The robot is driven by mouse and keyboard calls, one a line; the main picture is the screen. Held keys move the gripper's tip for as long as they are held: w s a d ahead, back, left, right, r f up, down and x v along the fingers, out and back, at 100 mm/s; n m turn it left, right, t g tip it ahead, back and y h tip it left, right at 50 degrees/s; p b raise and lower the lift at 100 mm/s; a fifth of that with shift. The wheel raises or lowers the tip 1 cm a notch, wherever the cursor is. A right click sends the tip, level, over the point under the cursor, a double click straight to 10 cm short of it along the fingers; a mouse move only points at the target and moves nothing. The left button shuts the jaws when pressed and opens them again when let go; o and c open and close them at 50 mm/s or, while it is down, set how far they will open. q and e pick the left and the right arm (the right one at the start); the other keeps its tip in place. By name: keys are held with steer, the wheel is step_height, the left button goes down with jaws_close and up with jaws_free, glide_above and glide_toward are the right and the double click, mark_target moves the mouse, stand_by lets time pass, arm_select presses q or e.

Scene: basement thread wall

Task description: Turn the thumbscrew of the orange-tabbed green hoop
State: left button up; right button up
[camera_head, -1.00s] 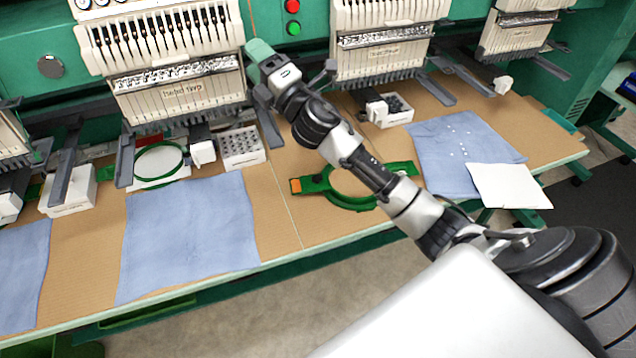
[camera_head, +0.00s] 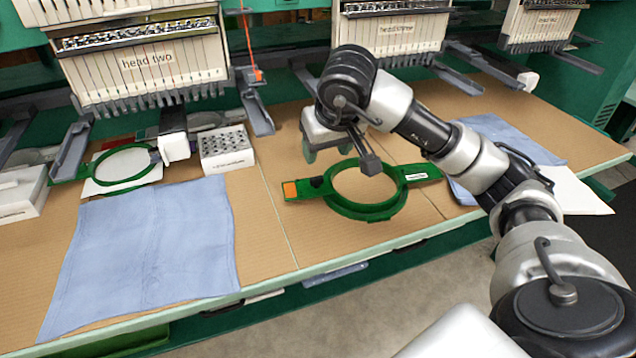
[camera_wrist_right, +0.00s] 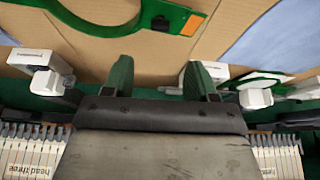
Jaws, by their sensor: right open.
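The green hoop (camera_head: 345,206) with an orange tab (camera_head: 290,190) lies flat on the tan table. Its dark thumbscrew (camera_head: 316,183) sits between the orange tab and the ring. My right gripper (camera_head: 328,153) is open and empty, with green fingers pointing down, above and behind the thumbscrew and apart from it. In the right wrist view the open fingers (camera_wrist_right: 161,76) show over bare table; the hoop (camera_wrist_right: 176,17), its orange tab (camera_wrist_right: 192,25) and the thumbscrew (camera_wrist_right: 160,22) lie at the top edge. My left gripper is not in view.
Embroidery heads (camera_head: 140,62) with grey arms line the back. A second green hoop (camera_head: 103,184) lies at left, beside a white box (camera_head: 226,150). Blue cloths lie at left (camera_head: 140,250) and right (camera_head: 515,140). Bare table surrounds the orange tab.

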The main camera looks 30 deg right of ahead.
mark_target(317, 178)
steer(key=x, duration=1)
steer(key=shift+s, duration=0.1)
steer(key=shift+f, duration=0.25)
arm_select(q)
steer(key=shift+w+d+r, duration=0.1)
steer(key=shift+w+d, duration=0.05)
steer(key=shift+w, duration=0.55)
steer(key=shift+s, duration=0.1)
arm_select(e)
steer(key=c, duration=0.9)
steer(key=shift+m+h, duration=0.5)
steer(key=shift+m, duration=0.5)
steer(key=shift+c, duration=0.2)
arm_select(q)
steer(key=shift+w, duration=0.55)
arm_select(e)
steer(key=o, duration=0.9)
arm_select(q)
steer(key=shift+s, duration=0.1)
arm_select(e)
steer(key=shift+o, duration=0.2)
